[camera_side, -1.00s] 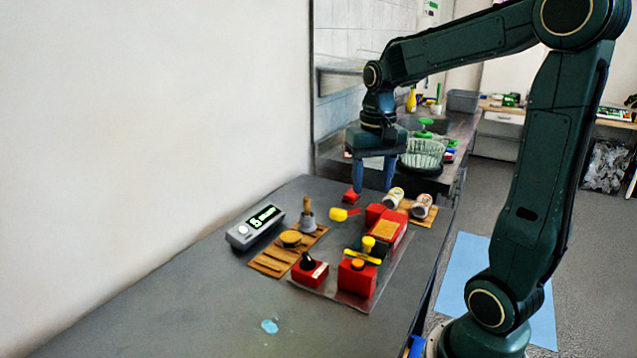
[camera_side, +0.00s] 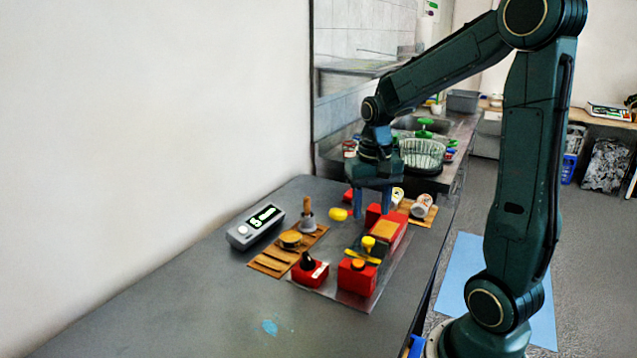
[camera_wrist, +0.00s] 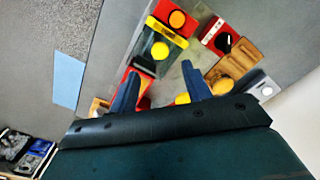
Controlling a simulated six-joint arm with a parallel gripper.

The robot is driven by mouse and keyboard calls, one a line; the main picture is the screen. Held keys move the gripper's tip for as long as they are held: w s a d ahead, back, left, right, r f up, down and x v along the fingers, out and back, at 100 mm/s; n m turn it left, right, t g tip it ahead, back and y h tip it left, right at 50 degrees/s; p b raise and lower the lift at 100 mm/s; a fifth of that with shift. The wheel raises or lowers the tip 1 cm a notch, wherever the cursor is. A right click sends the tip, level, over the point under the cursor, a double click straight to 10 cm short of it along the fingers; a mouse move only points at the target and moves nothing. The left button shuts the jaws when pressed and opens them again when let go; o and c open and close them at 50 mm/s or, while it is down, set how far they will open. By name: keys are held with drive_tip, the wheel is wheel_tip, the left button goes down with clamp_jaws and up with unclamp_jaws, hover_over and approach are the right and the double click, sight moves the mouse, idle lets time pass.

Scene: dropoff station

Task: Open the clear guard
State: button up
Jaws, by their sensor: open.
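My gripper (camera_side: 372,212) is open, fingers pointing down, just above the back end of the red housing (camera_side: 391,235) with a tan top. In the wrist view, the open fingers of my gripper (camera_wrist: 160,75) reach toward the red and yellow fixtures, with nothing held between them. A yellow-handled part (camera_side: 368,250) sits in front of the housing, behind a red box with an orange button (camera_side: 357,277). I cannot pick out the clear guard for certain; its see-through surface does not stand out in either view.
A red box with a black knob (camera_side: 310,271), a wooden slatted board (camera_side: 270,264), a bell (camera_side: 308,218) and a grey display box (camera_side: 256,227) stand left. A yellow piece (camera_side: 338,213) lies beside my fingers. Cans are at the back right. The front of the table is mostly clear.

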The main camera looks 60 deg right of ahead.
sight(369, 240)
drive_tip(key=shift+f, duration=3.85)
drive_tip(key=shift+c, duration=0.4)
clamp_jaws()
